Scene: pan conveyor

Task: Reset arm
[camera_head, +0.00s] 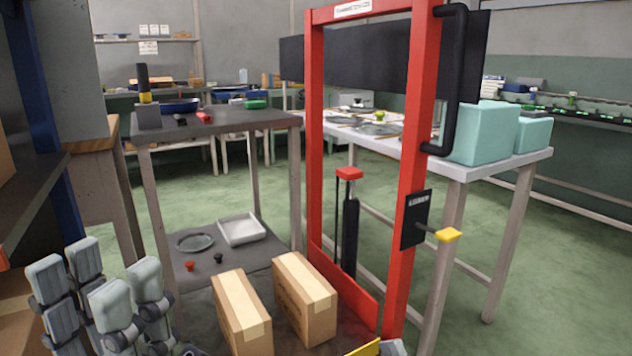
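My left gripper (97,290) is in the lower left corner of the head view. Its grey padded fingers point up and stand apart, with nothing held between them. The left arm behind it is mostly cut off by the picture's edge.
A red upright frame (410,200) with a black handle stands in front. Two cardboard boxes (305,297) sit at its foot. A grey two-level table (225,122) is on the left; a white table (470,172) with teal bins (483,132) is behind right. Green floor (560,260) is clear at right.

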